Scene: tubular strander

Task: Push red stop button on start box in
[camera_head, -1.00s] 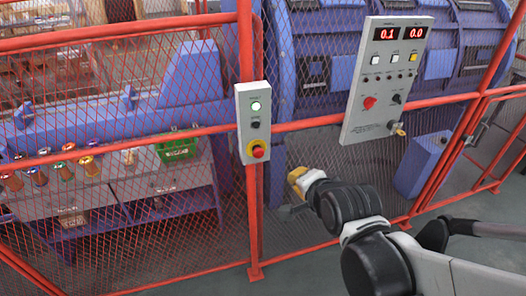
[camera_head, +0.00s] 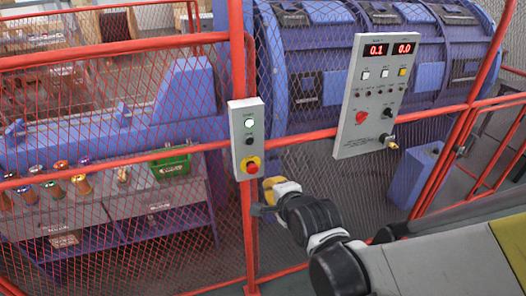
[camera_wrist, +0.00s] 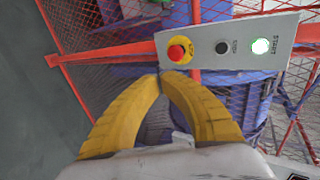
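The start box (camera_head: 236,122) is a light grey panel mounted on the red fence post. Its red stop button (camera_head: 251,166) sits on a yellow disc at the lower end, below a black button (camera_head: 249,141) and a lit start button (camera_head: 248,123). My gripper (camera_head: 269,188) is just below and right of the stop button, with a visible gap. In the wrist view its yellow fingers (camera_wrist: 160,79) meet at the tips with nothing between them. The red stop button (camera_wrist: 177,52) shows just beyond the tips, slightly to the right, and appears clear of them.
A larger control panel (camera_head: 352,133) with red number displays hangs on the fence to the right. A red fence rail (camera_head: 300,136) runs behind the boxes. Beyond the mesh stand the blue machine (camera_head: 315,60) and a green crate (camera_head: 173,167) on a bench.

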